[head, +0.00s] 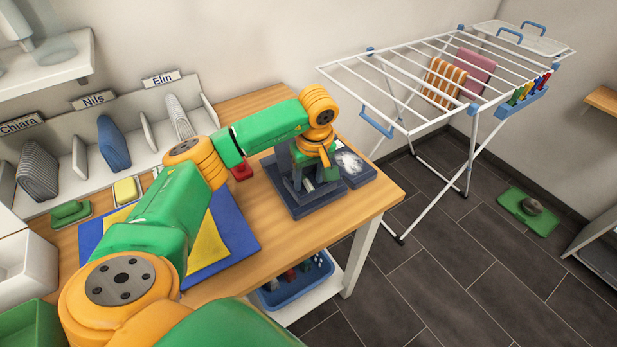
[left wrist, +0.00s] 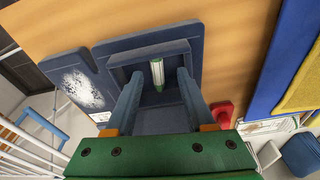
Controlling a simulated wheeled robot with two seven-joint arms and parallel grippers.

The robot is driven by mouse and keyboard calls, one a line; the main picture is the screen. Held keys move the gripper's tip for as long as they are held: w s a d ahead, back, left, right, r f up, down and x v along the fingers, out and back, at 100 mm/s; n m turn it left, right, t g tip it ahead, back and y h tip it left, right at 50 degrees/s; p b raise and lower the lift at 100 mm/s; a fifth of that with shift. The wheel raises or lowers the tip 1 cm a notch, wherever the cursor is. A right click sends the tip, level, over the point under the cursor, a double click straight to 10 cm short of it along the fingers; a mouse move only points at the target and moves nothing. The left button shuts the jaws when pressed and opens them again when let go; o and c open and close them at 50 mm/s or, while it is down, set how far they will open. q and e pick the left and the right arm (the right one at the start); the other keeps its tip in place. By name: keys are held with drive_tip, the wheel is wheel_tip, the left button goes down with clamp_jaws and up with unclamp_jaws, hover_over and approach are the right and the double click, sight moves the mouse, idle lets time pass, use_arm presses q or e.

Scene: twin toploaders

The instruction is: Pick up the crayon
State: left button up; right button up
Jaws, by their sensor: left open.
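The crayon (left wrist: 157,75), a short green and white stick, lies in a square recess of a dark blue tray (left wrist: 210,45) in the left wrist view. In the head view the tray (head: 357,183) is at the right end of the wooden table, and a small pale piece of the crayon (head: 308,185) shows. My left gripper (left wrist: 160,82) is open above the recess, one finger on each side of the crayon's near end. I cannot tell if the fingers touch it. In the head view the left gripper (head: 309,177) points down over the tray. My right gripper is not in view.
A red block (head: 242,170) stands beside the tray. A blue and yellow mat (head: 232,222) lies left of it. A white patch (head: 350,162) marks the tray's other part. A drying rack (head: 395,112) stands beyond the table's right edge.

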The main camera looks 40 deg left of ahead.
use_arm(q)
drive_tip(key=shift+w+a+f, duration=0.25)
drive_tip(key=shift+w+f, duration=0.05)
drive_tip(key=shift+f, duration=0.15)
drive_tip(key=shift+w+a+f, duration=0.25)
drive_tip(key=shift+f, duration=0.2)
drive_tip(key=shift+s+d+r, duration=0.2)
drive_tip(key=shift+d, duration=0.05)
clamp_jaws()
drive_tip(key=shift+w+a, duration=0.1)
